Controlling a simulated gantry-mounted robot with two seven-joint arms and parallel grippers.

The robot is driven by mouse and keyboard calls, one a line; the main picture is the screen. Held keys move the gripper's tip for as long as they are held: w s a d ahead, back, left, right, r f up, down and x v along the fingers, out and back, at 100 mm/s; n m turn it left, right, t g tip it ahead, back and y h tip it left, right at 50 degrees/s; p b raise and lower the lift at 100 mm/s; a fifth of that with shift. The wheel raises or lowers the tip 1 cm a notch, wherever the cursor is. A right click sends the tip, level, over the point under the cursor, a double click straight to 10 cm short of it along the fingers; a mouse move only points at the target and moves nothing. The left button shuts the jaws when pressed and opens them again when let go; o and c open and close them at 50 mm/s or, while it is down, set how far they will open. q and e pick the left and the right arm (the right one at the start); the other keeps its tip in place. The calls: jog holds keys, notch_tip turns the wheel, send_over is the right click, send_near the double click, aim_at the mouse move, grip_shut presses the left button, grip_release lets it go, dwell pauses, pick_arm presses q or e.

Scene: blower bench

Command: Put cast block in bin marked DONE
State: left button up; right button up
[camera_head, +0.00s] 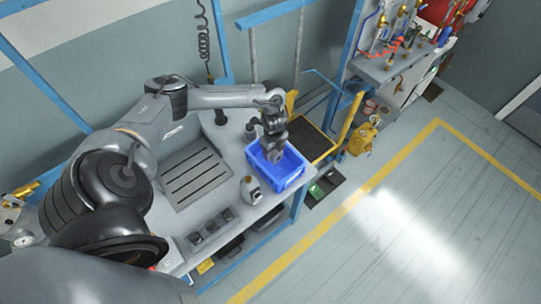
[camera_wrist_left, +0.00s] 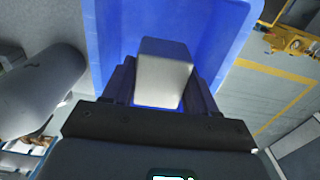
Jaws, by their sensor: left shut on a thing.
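My left gripper (camera_head: 274,155) reaches in from the left and points down into a blue bin (camera_head: 289,182) at the right end of the bench. In the left wrist view, the gripper (camera_wrist_left: 161,92) is shut on a pale grey cast block (camera_wrist_left: 163,68), with a dark finger on either side. The blue bin (camera_wrist_left: 112,45) surrounds the block in that view. I cannot tell whether the block touches the bin floor. No DONE marking is readable on the bin. My right gripper is not in view.
The grey bench (camera_head: 227,208) holds a small rounded metal part (camera_head: 251,189) just left of the bin and a slotted plate (camera_head: 194,173). A yellow-framed cart (camera_head: 345,130) stands behind the bin. The floor at right is clear.

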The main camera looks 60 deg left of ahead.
pick_arm(q)
jog(key=shift+s+a+f, duration=0.3)
jog(key=shift+a+f, duration=0.3)
jog(key=shift+a, duration=0.3)
jog(key=shift+f, duration=1.95)
jog(key=shift+f+b, duration=0.2)
jog(key=shift+b, duration=0.1)
jog(key=o, duration=1.3)
jog(key=shift+r, duration=0.1)
